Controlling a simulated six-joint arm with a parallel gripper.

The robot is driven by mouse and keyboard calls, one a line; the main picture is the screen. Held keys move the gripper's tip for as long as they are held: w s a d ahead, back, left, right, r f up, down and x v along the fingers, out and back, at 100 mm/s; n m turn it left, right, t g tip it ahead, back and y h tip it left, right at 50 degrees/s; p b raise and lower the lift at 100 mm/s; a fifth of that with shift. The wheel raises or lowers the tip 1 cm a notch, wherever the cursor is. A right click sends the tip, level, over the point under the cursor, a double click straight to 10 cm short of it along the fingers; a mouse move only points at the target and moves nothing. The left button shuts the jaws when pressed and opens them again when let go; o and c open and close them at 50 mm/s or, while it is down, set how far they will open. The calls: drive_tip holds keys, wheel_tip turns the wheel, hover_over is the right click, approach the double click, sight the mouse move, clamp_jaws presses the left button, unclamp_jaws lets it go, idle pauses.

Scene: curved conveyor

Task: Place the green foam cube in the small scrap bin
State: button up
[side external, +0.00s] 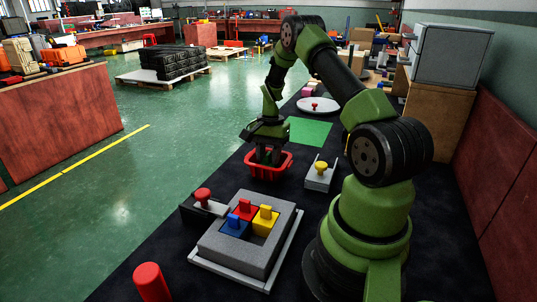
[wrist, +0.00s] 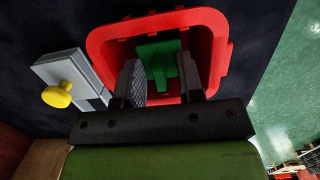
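The green foam cube (wrist: 157,50) shows in the wrist view inside the red scrap bin (wrist: 101,40), with its narrow knob towards me. In the side view the red bin (side external: 268,172) stands on the dark table, and my gripper (side external: 268,156) points down into its mouth. In the wrist view the two dark fingers of my gripper (wrist: 161,85) are spread apart over the bin, one on each side of the cube's knob. I see gaps between the fingers and the knob. The cube's underside is hidden.
A grey box with a yellow knob (side external: 320,174) stands right of the bin. A grey tray (side external: 222,258) with red, blue and yellow knobbed blocks lies in front. A green mat (side external: 309,131) and a white round plate (side external: 318,105) lie behind.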

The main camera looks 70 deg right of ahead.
drive_tip(key=shift+r, duration=0.1)
wheel_tip(320, 180, up, 12)
drive_tip(key=d, duration=0.1)
drive_tip(key=w+a+r+n+t, duration=0.1)
drive_tip(key=w+a+r+n, duration=0.15)
drive_tip(key=a+r, duration=0.4)
drive_tip(key=s+a+r+n+t+h, duration=0.1)
drive_tip(key=s+a+r+n+t, duration=0.15)
drive_tip(key=a+r, duration=0.4)
drive_tip(key=s+a+r+n+t+y, duration=0.1)
drive_tip(key=s+a+n+t, duration=0.2)
drive_tip(key=s+a+n, duration=0.6)
drive_tip(key=s+a, duration=0.3)
drive_tip(key=a, duration=0.3)
drive_tip(key=shift+a+r+t+y, duration=0.2)
drive_tip(key=shift+a+t+y, duration=0.1)
drive_tip(key=shift+a+t, duration=0.05)
